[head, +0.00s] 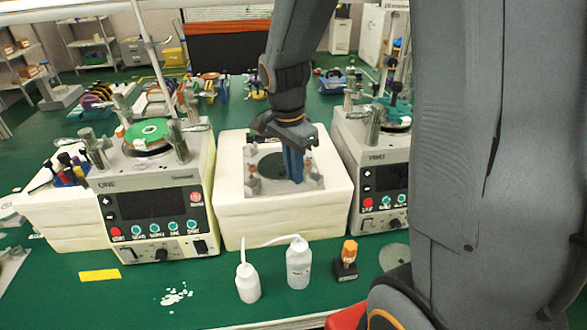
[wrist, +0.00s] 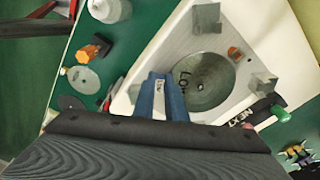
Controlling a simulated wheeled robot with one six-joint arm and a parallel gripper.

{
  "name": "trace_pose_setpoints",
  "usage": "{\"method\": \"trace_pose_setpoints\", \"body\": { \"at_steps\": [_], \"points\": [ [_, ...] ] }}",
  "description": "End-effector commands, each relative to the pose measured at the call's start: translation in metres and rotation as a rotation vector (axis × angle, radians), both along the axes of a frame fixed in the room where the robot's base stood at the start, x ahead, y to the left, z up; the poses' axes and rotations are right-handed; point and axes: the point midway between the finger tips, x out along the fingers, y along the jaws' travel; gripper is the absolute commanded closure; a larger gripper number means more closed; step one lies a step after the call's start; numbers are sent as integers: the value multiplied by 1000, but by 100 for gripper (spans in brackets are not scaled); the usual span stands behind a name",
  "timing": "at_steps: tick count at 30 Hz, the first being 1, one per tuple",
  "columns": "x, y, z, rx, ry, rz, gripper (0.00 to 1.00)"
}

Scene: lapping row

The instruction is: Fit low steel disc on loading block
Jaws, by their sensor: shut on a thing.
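The low steel disc (head: 269,165) is round and grey. In the wrist view the disc (wrist: 205,82) carries dark lettering that starts "Lo", partly hidden by a finger. The pale loading block (head: 285,212) stands between two machines, with small metal corner pieces on top. The block also shows in the wrist view (wrist: 172,52). My gripper (head: 293,165) has blue fingers, shut at the disc's edge. In the wrist view the fingers (wrist: 165,88) meet the near side of the disc. The disc is over the block's top, between the corner pieces; I cannot tell whether it lies flat on it.
Machines stand left (head: 155,200) and right (head: 380,165) of the block, close by. In front are two white bottles (head: 248,283) (head: 298,265), an orange-topped item (head: 346,258) and a loose grey disc (head: 394,256). A yellow strip (head: 99,275) and white flecks (head: 176,296) lie on the green surface.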

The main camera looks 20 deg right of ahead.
Motion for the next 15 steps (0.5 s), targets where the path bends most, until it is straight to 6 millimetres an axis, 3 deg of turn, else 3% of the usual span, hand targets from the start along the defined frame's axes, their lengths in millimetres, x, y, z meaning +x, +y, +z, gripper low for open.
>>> {"method": "trace_pose_setpoints", "body": {
  "at_steps": [4, 5, 8, 15],
  "points": [
    [0, 0, -4, 0, -1, 0, 100],
    [0, 0, -3, 0, -1, 0, 84],
    [0, 0, -3, 0, -1, 0, 67],
    [0, 0, -3, 0, 0, 0, 67]
  ]
}}
